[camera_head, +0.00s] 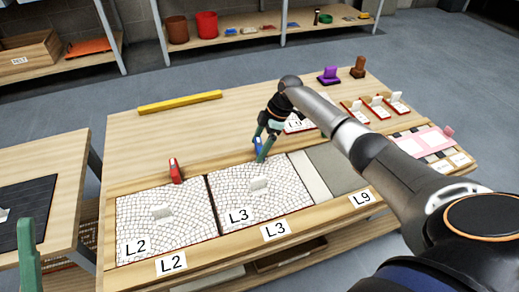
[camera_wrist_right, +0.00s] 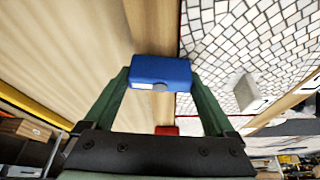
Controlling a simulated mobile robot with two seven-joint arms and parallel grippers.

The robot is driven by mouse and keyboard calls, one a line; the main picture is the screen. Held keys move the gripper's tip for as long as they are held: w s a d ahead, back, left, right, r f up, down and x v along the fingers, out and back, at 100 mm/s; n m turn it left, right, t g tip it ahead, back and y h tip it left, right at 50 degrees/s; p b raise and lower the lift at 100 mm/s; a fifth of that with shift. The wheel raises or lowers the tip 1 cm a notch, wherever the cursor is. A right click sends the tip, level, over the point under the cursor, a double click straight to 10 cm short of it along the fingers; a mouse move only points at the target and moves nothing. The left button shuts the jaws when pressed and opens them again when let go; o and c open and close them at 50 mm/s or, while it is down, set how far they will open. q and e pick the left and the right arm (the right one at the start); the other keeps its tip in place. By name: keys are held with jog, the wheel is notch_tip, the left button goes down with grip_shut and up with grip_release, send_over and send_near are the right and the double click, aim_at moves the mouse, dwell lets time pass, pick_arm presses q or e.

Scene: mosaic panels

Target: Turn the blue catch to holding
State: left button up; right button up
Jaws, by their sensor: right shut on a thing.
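The blue catch (camera_head: 257,145) sits at the far edge of the L3 mosaic panel (camera_head: 285,195). My right gripper (camera_head: 262,152) reaches down over it from the right. In the right wrist view the blue catch (camera_wrist_right: 160,71) lies between the two green fingers, and the gripper (camera_wrist_right: 160,80) is shut on it. Which way the catch is turned is hard to tell. A red catch (camera_head: 175,170) stands at the far edge of the L2 panel (camera_head: 140,226). A green finger of my left gripper (camera_head: 28,258) shows at the lower left; its opening cannot be seen.
A yellow bar (camera_head: 180,101) lies at the back left of the table. A grey bare bay (camera_head: 335,168) lies right of L3, by the L9 label. Small red-edged pieces (camera_head: 377,106), a purple item (camera_head: 328,76) and a brown item (camera_head: 358,67) stand at the back right.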

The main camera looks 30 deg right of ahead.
pick_arm(q)
jog(key=shift+f+n+b, duration=0.3)
jog(key=shift+f+b, duration=0.45)
jog(key=shift+f, duration=0.25)
pick_arm(e)
jog(key=shift+n+g, duration=0.4)
jog(key=shift+n, duration=0.6)
pick_arm(q)
jog(key=shift+w, duration=0.1)
pick_arm(e)
jog(key=o, duration=1.1)
jog(key=shift+c, duration=0.2)
pick_arm(q)
jog(key=shift+d, duration=0.1)
jog(key=w+y+p, duration=0.1)
jog(key=p, duration=0.1)
jog(key=r+n+y+p, duration=0.1)
jog(key=shift+w+a+r+y+p, duration=0.2)
jog(key=shift+w+a+y+p, duration=0.1)
jog(key=shift+w+p, duration=0.1)
pick_arm(e)
jog(key=v, duration=1.2)
jog(key=shift+r, duration=0.15)
pick_arm(q)
jog(key=shift+s, duration=0.2)
pick_arm(e)
jog(key=shift+s+d, duration=0.1)
jog(key=shift+s, duration=0.05)
